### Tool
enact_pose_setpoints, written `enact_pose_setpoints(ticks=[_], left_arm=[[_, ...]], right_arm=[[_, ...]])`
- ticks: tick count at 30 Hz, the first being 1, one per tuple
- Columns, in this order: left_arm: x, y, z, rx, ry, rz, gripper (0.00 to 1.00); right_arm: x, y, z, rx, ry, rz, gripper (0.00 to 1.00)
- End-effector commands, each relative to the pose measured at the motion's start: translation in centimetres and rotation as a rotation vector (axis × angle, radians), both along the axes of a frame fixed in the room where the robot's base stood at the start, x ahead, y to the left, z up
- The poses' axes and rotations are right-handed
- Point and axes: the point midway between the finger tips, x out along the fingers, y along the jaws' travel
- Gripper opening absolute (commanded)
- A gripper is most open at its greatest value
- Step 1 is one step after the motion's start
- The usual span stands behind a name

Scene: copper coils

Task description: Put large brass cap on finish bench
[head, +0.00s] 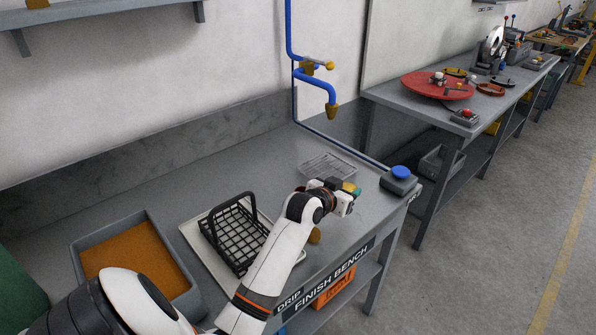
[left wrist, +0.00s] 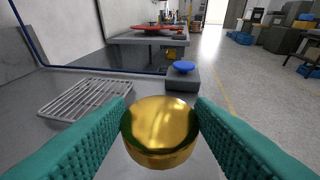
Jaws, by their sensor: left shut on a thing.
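The large brass cap (left wrist: 160,130) is a shiny gold disc between the teal padded fingers of my left gripper (left wrist: 160,138) in the left wrist view. Both fingers press on its sides. In the head view my left gripper (head: 349,196) is over the right part of the finish bench (head: 230,157), and a bit of the brass cap (head: 349,187) shows at its tip. I cannot tell whether the cap touches the bench top. My right gripper is in neither view.
A wire rack (head: 328,165) lies behind the gripper. A grey box with a blue button (head: 401,173) stands at the bench's right end. A black wire basket (head: 236,236) and an orange-filled tray (head: 130,257) are to the left. A blue pipe with a brass nozzle (head: 332,111) hangs above.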

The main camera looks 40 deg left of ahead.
Motion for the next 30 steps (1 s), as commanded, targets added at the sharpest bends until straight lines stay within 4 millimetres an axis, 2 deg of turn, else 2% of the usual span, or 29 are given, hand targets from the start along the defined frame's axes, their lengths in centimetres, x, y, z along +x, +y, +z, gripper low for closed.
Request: enact_pose_setpoints(ticks=[6,11,18,30], left_arm=[[0.0,0.0,-4.1,-0.003,0.004,0.001,0.26],[0.0,0.0,-5.7,-0.001,0.003,0.0,0.26],[0.0,0.0,-8.9,-0.002,0.003,0.001,0.26],[0.0,0.0,-9.6,0.0,0.001,0.001,0.26]], right_arm=[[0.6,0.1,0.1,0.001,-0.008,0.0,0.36],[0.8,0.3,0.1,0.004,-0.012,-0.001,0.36],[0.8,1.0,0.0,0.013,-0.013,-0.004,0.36],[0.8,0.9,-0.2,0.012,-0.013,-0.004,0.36]])
